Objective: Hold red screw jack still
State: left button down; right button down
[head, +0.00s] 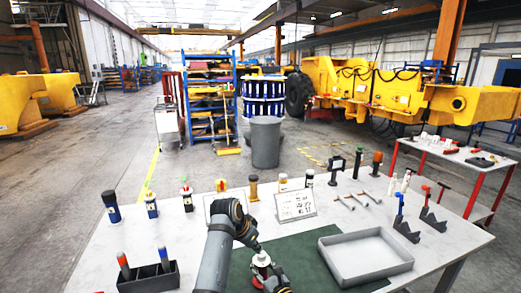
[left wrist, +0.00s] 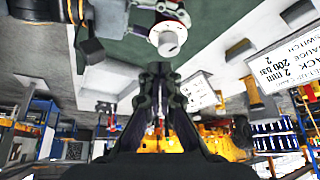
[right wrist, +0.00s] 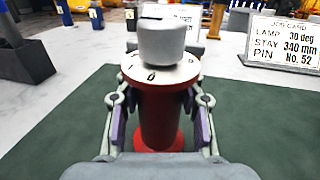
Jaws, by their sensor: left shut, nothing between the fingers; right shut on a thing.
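The red screw jack (head: 259,272) stands upright on the green mat (head: 312,262) near the table's front. In the right wrist view the red jack (right wrist: 158,115) has a white dial with dark marks and a pale round cap on top. My right gripper (right wrist: 155,112) is shut on its red body, one finger on each side. My left gripper (head: 257,247) is shut and empty just above the jack's cap. In the left wrist view its closed fingertips (left wrist: 160,68) are close to the jack's white cap (left wrist: 168,38); I cannot tell whether they touch.
An empty grey tray (head: 365,257) lies to the right of the mat. A dark holder (head: 148,277) with blue and orange-red tools is at front left. Printed cards (head: 296,205), bottles and small parts line the back of the table. Grey hooked stands (head: 405,228) are at right.

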aim_at(258, 260)
pick_arm(q)
jog(key=shift+w, duration=0.1)
jog(key=shift+w+a+f, duration=0.3)
jog(key=shift+f, duration=0.7)
jog(key=shift+w+a+f, duration=0.35)
jog(key=shift+f, duration=0.7)
jog(key=shift+w+a+f, duration=0.3)
jog(key=shift+f, duration=0.7)
jog(key=shift+w+d, duration=0.1)
jog(key=shift+d, duration=0.2)
jog(key=shift+s+d, duration=0.35)
